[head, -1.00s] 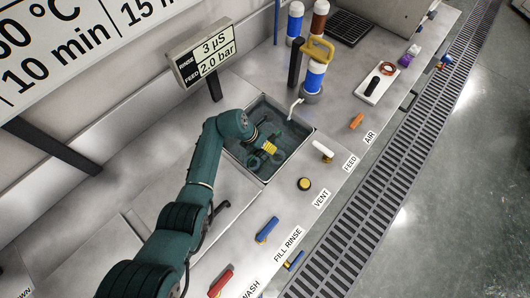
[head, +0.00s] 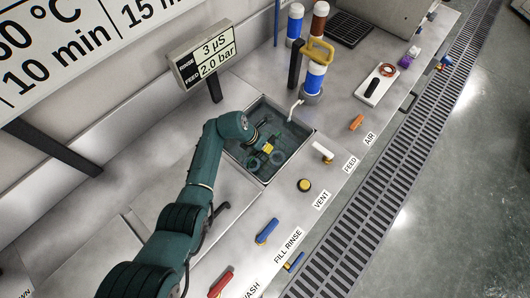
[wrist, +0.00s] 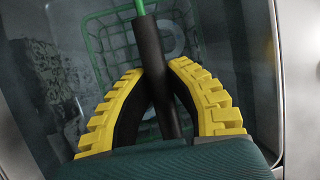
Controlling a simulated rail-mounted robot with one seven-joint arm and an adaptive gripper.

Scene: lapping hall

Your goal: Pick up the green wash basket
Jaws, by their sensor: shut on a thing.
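The green wash basket (wrist: 139,6) shows at the top of the wrist view as a green wire mesh with a thin green bar. A dark, round handle grip (wrist: 147,40) rises from its bar toward me. My gripper (wrist: 158,68) has its yellow, ribbed fingers shut on this grip, one on each side. In the head view my gripper (head: 267,147) reaches down into the sunken basin (head: 296,152). Pale ring-shaped parts show through the mesh. The lower basket is dim, and my gripper hides part of it.
A white-handled lever (head: 322,151) and a yellow-black knob (head: 304,185) stand right of the basin. A gauge display (head: 203,55) stands behind it. A blue filter column (head: 314,78) with a yellow handle stands at the back. The basin walls surround my gripper closely.

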